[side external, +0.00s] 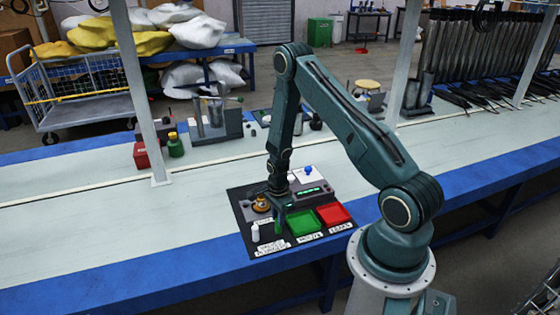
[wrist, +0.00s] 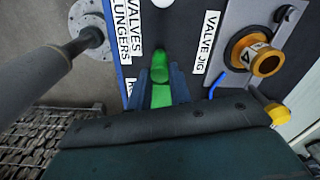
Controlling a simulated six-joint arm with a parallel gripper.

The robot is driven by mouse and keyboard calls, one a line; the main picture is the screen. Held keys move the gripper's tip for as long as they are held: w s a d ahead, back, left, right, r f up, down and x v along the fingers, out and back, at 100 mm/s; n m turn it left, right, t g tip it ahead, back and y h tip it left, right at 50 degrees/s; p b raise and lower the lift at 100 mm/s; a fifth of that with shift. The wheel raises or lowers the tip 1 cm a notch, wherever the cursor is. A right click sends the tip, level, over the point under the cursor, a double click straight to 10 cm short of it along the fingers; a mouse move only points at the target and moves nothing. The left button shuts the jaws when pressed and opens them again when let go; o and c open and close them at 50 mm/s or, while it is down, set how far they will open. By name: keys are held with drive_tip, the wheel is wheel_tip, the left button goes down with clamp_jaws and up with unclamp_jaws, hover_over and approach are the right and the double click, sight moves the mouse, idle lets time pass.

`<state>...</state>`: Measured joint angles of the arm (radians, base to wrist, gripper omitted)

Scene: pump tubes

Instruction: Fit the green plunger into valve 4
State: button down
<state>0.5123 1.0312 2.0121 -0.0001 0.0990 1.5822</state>
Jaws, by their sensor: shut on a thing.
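My gripper (wrist: 161,88) is shut on the green plunger (wrist: 160,68), which stands out between the fingers in the wrist view. In the side view my gripper (side external: 279,205) is low over the dark mat, with the plunger's green (side external: 279,227) just below it. A brass valve (wrist: 264,61) sits in the valve jig, to the right of the plunger in the wrist view and apart from it. It also shows left of my gripper in the side view (side external: 261,203). A mark on its face is too small to read, so I cannot confirm its number.
A white bottle-like piece (side external: 255,232) stands on the mat's front left. A green tray (side external: 304,222) and a red tray (side external: 335,214) lie right of my gripper. A grey box with a lit display (side external: 311,191) is behind them. The bench left of the mat is clear.

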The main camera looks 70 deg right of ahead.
wheel_tip(320, 180, up, 19)
drive_tip(key=shift+r, duration=0.15)
idle(0.6)
drive_tip(key=shift+w+d, duration=0.1)
idle(0.5)
drive_tip(key=r+m, duration=0.2)
drive_tip(key=m, duration=0.2)
hover_over(261, 202)
drive_tip(key=shift+w+d+r+m, duration=0.1)
drive_tip(key=shift+w+d+m, duration=0.1)
drive_tip(key=shift+d, duration=0.25)
drive_tip(key=shift+w+d+r+m, duration=0.1)
drive_tip(key=shift+w+d, duration=0.1)
drive_tip(key=shift+d, duration=0.25)
drive_tip(key=shift+f, duration=0.15)
wheel_tip(261, 202, down, 20)
drive_tip(key=shift+r, duration=0.1)
idle(0.3)
drive_tip(key=c, duration=1.3)
unclamp_jaws()
